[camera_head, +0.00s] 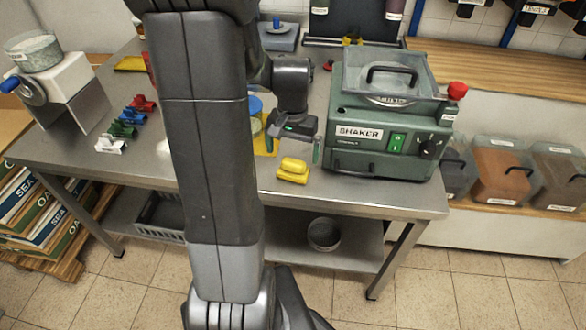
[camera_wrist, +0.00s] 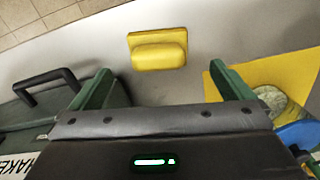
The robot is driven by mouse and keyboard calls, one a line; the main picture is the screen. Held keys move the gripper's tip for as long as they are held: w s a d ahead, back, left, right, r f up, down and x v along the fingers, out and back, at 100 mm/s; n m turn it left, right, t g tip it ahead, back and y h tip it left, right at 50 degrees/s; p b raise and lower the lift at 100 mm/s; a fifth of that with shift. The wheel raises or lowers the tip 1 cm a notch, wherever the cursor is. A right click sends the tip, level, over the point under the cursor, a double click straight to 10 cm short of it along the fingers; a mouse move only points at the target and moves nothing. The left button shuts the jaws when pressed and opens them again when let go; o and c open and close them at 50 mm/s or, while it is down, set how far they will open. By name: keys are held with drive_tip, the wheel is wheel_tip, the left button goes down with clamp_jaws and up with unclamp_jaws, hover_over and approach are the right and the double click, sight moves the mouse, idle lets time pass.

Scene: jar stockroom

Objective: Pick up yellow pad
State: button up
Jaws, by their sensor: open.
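The yellow pad (camera_head: 293,170) lies on the metal table near its front edge, left of the green shaker machine. It has a flat base with a raised rounded grip on top. In the wrist view the yellow pad (camera_wrist: 158,49) lies beyond the fingertips, roughly between their lines. My gripper (camera_head: 292,148) is open and empty, above the table and behind the pad. In the wrist view my gripper (camera_wrist: 162,80) shows two green fingers spread apart, not touching the pad.
The shaker (camera_head: 384,115) stands close on the right. A yellow sheet (camera_wrist: 275,80) with a jar on it lies on the other side of my gripper. Several coloured clamps (camera_head: 125,125) and a white grey device (camera_head: 62,90) are on the left. The tabletop around the pad is clear.

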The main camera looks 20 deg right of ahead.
sight(293, 161)
drive_tip(key=shift+s+f, duration=0.1)
drive_tip(key=shift+f, duration=3.1)
drive_tip(key=c, duration=1)
